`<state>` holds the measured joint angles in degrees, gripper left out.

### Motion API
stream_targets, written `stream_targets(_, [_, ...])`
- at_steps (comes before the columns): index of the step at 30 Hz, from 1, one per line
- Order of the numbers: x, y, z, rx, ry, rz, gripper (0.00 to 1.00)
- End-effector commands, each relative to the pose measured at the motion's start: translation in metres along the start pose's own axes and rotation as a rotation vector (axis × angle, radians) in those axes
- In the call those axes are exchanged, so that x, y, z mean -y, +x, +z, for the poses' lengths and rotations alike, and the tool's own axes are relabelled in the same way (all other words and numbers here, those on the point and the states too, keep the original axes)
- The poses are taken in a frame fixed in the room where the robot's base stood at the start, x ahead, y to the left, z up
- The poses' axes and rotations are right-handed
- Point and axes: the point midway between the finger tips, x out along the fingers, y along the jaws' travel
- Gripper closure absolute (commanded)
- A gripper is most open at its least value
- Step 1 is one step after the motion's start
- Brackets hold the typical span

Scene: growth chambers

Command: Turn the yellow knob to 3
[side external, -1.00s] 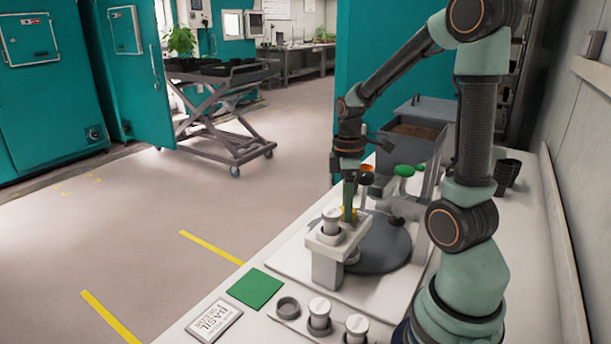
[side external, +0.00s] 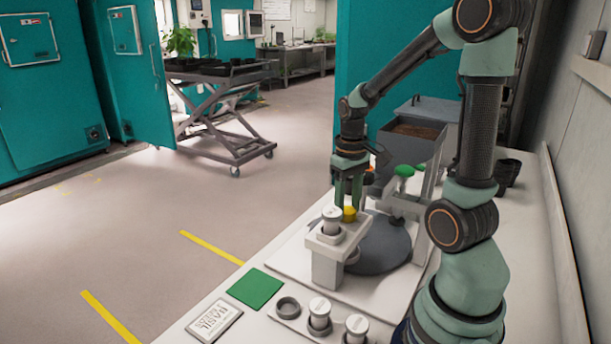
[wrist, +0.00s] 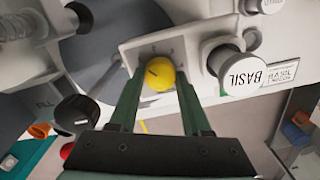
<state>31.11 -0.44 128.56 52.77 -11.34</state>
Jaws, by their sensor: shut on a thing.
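The yellow knob (side external: 349,214) sits on the white block of the machine; in the wrist view the knob (wrist: 160,75) is round with a short dark line on its face. Small marks on the white panel (wrist: 143,48) around it are too small to read, so I cannot tell which number the line points to. My gripper (wrist: 159,80) has one green finger on each side of the knob and is shut on it. In the side view my gripper (side external: 349,195) points straight down at the knob.
A white cup marked BASIL (wrist: 240,72) stands close beside the knob. A dark FILL knob (wrist: 77,113) is on the other side. A grey round plate (side external: 383,245) lies beside the block, with a green knob (side external: 404,171) above it. A green square (side external: 255,288) lies in front.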

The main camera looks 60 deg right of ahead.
Motion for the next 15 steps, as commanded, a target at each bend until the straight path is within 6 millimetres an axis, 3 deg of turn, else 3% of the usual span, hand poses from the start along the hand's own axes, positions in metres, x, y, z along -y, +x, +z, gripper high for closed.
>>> stream_targets(15, [-0.0043, 0.0000, 0.0003, -0.036, 0.501, -0.002, 1.00])
